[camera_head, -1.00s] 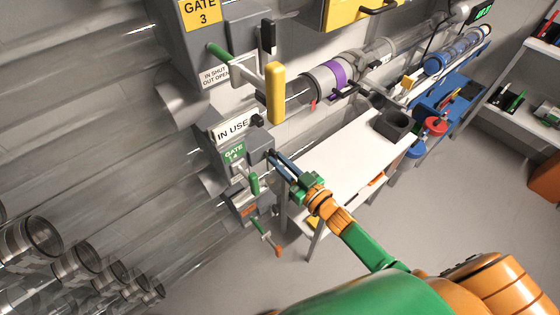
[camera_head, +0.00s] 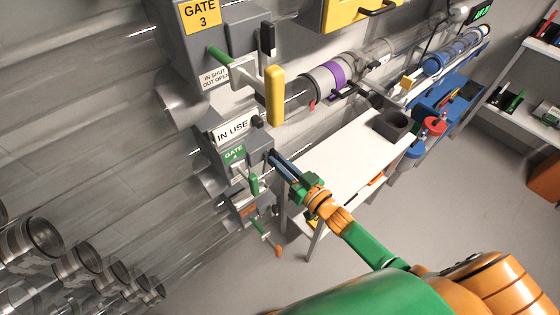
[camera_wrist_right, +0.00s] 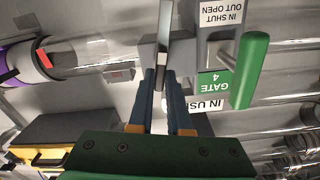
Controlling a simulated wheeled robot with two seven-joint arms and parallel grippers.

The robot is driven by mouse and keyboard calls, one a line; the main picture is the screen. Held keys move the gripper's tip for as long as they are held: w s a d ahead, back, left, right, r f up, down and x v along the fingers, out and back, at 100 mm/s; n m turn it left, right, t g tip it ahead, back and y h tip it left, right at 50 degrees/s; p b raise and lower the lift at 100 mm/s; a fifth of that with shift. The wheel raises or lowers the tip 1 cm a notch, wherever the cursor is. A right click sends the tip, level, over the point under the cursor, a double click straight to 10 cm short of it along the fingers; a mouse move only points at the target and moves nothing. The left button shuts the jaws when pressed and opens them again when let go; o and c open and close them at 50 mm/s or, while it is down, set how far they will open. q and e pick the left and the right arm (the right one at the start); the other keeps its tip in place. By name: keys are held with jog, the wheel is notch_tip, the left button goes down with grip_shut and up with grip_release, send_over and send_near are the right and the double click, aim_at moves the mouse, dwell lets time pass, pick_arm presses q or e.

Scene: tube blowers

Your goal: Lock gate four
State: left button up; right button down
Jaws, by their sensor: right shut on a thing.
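The gate four unit is a grey box with a green "GATE 4" label (camera_head: 233,154), which also shows upside down in the right wrist view (camera_wrist_right: 217,79). Its green handle (camera_head: 254,184) hangs below the label and looks large in the wrist view (camera_wrist_right: 249,68). My right gripper (camera_head: 273,158) is at the box's right side, shut on a thin metal tab (camera_wrist_right: 164,35) that stands up between its blue fingers. The fingers hide the tab's lower end. The green handle is apart from the fingers. My left gripper is not in view.
An "IN USE" sign (camera_head: 232,130) sits above the label. The gate 3 unit, with a yellow handle (camera_head: 275,94), is above. Another lever with an orange end (camera_head: 278,251) is below. A white table (camera_head: 335,150) stands behind my right arm. Clear tubes fill the left.

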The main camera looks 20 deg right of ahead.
jog(key=shift+w+d+f+m+b, duration=0.15)
jog(key=shift+m+b, duration=0.45)
jog(key=shift+m, duration=3.2)
jog(key=shift+s+d+f+m+b, duration=0.15)
jog(key=shift+m+b, duration=0.4)
jog(key=shift+m, duration=3.25)
jog(key=shift+w+a, duration=0.1)
jog(key=c, duration=0.9)
grip_release()
jog(key=shift+a, duration=0.1)
jog(key=shift+o, duration=0.2)
jog(key=v, duration=0.7)
